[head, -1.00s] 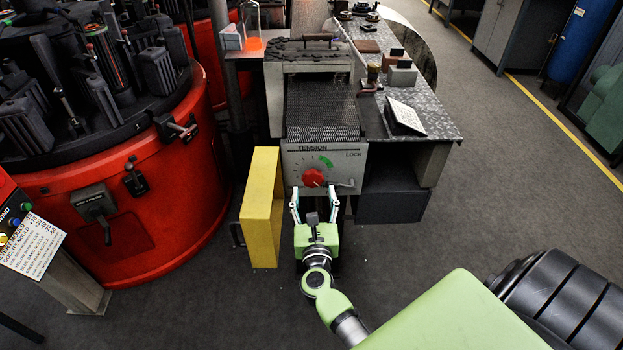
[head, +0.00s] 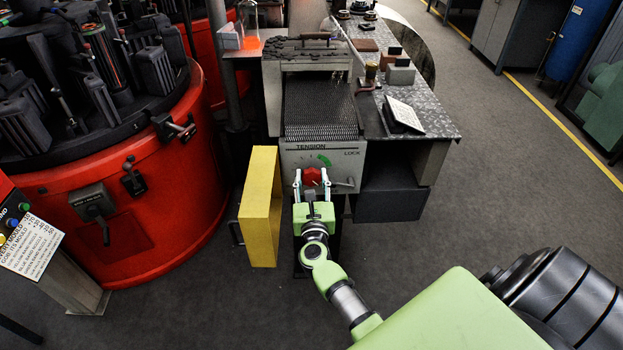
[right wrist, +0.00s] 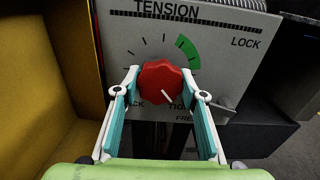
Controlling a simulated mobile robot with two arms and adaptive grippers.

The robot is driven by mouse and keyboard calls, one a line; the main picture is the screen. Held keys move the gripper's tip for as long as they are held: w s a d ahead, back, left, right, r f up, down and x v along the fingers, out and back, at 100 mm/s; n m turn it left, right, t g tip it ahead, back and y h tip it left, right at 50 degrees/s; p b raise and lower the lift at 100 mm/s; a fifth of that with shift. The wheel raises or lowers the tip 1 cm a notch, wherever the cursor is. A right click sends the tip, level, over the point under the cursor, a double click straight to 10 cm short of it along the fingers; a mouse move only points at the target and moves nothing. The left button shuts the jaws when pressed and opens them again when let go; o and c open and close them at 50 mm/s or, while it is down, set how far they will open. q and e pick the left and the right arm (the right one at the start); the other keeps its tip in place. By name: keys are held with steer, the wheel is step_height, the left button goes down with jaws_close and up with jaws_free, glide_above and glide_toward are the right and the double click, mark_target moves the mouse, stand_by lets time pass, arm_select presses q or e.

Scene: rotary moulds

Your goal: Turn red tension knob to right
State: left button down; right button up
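The red tension knob (head: 312,176) is on the grey front panel (head: 345,158) under the word TENSION. It shows large in the right wrist view (right wrist: 162,80), with tick marks and a green arc above it. My right gripper (head: 312,172) is in front of the panel with one fingertip on each side of the knob. In the right wrist view, the fingertips (right wrist: 161,74) seem to touch the knob's left and right edges. The knob's lower part hides some panel lettering. My left gripper is out of view.
A yellow box-like panel (head: 260,207) stands close to the left of my right gripper. A dark box (head: 390,205) is to the right below the bench. A big red rotary machine (head: 140,205) fills the left.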

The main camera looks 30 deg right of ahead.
steer(key=shift+n, duration=0.4)
steer(key=n+p, duration=0.1)
steer(key=n, duration=0.2)
steer(key=shift+n, duration=0.3)
steer(key=n+p, duration=0.1)
steer(key=n, duration=0.3)
steer(key=shift+n+p, duration=0.3)
steer(key=n+p, duration=0.1)
steer(key=n, duration=0.3)
steer(key=shift+n, duration=0.3)
steer(key=shift+n+p, duration=0.85)
steer(key=shift+n, duration=1.15)
steer(key=o, duration=1.1)
steer(key=shift+o, duration=0.2)
